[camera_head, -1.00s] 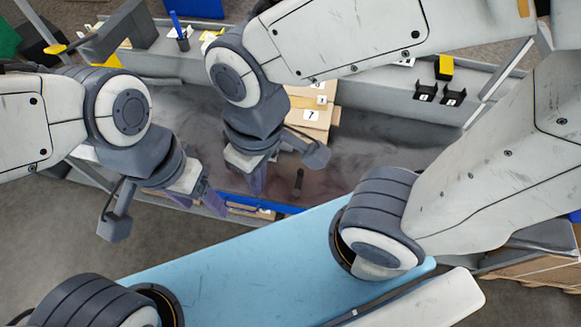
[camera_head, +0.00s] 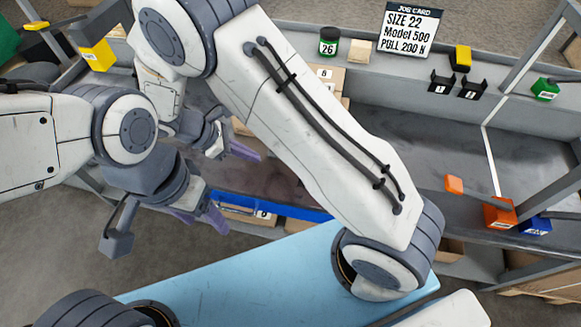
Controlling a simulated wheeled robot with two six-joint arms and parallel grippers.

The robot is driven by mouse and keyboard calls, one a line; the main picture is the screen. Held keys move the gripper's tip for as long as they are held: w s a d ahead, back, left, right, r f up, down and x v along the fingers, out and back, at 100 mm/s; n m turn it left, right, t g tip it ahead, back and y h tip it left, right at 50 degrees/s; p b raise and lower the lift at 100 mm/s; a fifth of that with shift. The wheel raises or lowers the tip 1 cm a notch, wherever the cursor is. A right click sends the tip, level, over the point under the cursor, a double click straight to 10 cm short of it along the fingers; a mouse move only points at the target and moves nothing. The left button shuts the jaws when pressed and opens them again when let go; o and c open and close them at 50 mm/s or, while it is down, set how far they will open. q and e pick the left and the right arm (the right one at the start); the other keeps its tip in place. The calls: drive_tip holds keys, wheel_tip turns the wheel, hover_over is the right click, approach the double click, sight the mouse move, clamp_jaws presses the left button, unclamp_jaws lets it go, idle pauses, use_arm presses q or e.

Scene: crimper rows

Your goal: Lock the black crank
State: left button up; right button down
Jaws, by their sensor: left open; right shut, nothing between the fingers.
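I cannot make out the black crank in the head view; my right arm covers much of the middle of the bench. My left gripper (camera_head: 202,215) is open and empty, with its purple fingers at the bench's front left edge. My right gripper (camera_head: 243,152) is shut and empty, pointing right over the left part of the bench. It is above and to the right of my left gripper. A job card (camera_head: 412,30) at the back reads SIZE 22, Model 500, PULL 200 N.
A green-labelled jar (camera_head: 329,41) marked 26, black bins (camera_head: 441,83) and a yellow block (camera_head: 460,58) stand on the back ledge. An orange box (camera_head: 498,213) and a blue box (camera_head: 535,226) sit at the right. A blue strip (camera_head: 290,209) edges the front.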

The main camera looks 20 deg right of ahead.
idle(0.3)
drive_tip(key=b+x, duration=0.1)
drive_tip(key=x, duration=0.9)
drive_tip(key=shift+s+d+f, duration=0.1)
drive_tip(key=shift+f, duration=0.1)
drive_tip(key=shift+s+d+f, duration=0.1)
drive_tip(key=shift+d, duration=1.1)
drive_tip(key=shift+d+f, duration=0.15)
drive_tip(key=shift+d, duration=0.5)
